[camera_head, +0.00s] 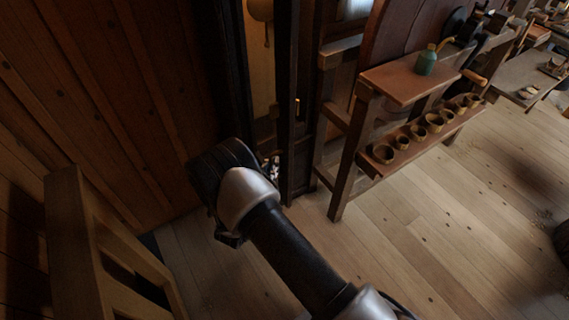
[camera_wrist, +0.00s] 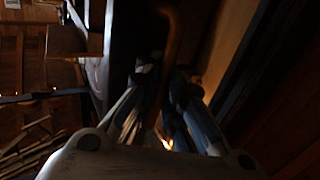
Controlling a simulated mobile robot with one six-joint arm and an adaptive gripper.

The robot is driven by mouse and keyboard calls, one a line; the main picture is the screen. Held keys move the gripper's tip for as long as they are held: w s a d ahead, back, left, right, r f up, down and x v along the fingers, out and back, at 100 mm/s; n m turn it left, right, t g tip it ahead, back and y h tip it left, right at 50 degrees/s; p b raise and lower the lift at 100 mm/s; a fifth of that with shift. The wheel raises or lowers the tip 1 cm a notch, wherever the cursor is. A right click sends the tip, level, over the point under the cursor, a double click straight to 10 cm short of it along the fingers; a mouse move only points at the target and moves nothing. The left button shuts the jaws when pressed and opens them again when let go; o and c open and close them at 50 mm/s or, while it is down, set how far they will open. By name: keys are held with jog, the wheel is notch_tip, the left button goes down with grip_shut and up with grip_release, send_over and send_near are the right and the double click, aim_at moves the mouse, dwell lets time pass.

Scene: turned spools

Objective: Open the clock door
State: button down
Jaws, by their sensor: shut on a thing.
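The tall dark clock case (camera_head: 232,70) stands at the top centre in the head view. In the wrist view, the fingers of my gripper (camera_wrist: 166,80) are closed around a curved brown bar (camera_wrist: 174,36), which looks like the door handle. In the head view, my wrist hides most of the grip.
A workbench (camera_head: 405,78) with a green bottle (camera_head: 427,61) stands just right of the clock, with a lower shelf of several small cups (camera_head: 402,140). A wooden frame (camera_head: 75,230) stands at lower left. Plank floor (camera_head: 430,230) is open at lower right.

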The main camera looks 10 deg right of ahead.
jog(key=shift+s+a+f, duration=0.15)
jog(key=shift+s+f, duration=0.15)
jog(key=shift+s, duration=0.05)
jog(key=c, duration=1.9)
grip_release()
jog(key=shift+s+r, duration=0.1)
jog(key=shift+o, duration=1)
jog(key=shift+r, duration=0.1)
jog(key=shift+a, duration=0.1)
jog(key=v, duration=1.1)
jog(key=shift+s+a, duration=0.25)
jog(key=shift+s, duration=0.05)
